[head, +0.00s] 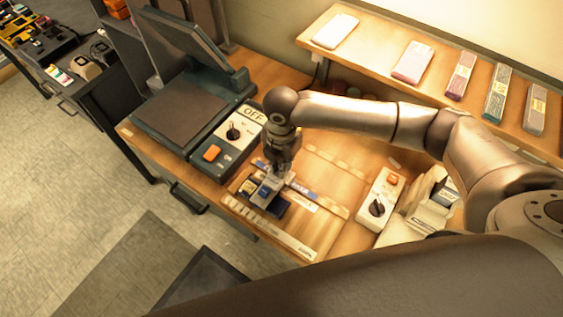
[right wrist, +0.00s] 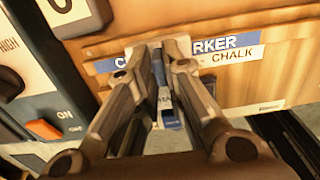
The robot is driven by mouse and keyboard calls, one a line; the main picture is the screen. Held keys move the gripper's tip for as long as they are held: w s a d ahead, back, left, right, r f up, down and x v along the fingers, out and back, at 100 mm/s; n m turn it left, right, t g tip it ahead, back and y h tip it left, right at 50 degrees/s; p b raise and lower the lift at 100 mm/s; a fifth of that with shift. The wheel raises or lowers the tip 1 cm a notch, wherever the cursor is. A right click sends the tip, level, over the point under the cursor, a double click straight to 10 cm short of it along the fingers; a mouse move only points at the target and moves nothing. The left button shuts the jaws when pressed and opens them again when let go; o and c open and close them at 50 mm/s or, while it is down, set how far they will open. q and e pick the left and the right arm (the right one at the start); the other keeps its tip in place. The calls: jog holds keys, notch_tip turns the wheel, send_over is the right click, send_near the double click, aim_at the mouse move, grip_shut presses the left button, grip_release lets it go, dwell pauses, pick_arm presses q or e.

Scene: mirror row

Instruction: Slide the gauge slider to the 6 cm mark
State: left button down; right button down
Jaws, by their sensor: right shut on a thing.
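The gauge slider (head: 264,193), a small blue and grey block, sits at the left part of a wooden board (head: 318,222) on the bench. My right gripper (head: 273,177) comes down from above and is shut on the slider. In the right wrist view the fingers (right wrist: 158,75) close around a narrow blue part (right wrist: 160,88), with a pale plate behind it. A pale strip (head: 270,230) runs along the board's front edge. Its marks are too small to read, and I cannot tell which mark the slider is at. My left gripper is not in view.
A dark press-like machine (head: 180,108) with an OFF sign and orange switch (head: 211,153) stands close left of the board. A white switch box (head: 379,200) stands to the right. A shelf (head: 375,65) with several blocks runs behind. The board right of the slider looks mostly clear.

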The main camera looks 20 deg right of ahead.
jog(key=shift+w+a+r+p, duration=0.15)
jog(key=shift+w+a+p, duration=0.15)
jog(key=shift+w+p, duration=0.15)
jog(key=shift+w+a, duration=0.15)
jog(key=shift+w, duration=0.05)
jog(key=c, duration=1.5)
grip_release()
notch_tip(320, 180, up, 12)
jog(key=shift+f, duration=0.1)
jog(key=shift+s+f, duration=0.1)
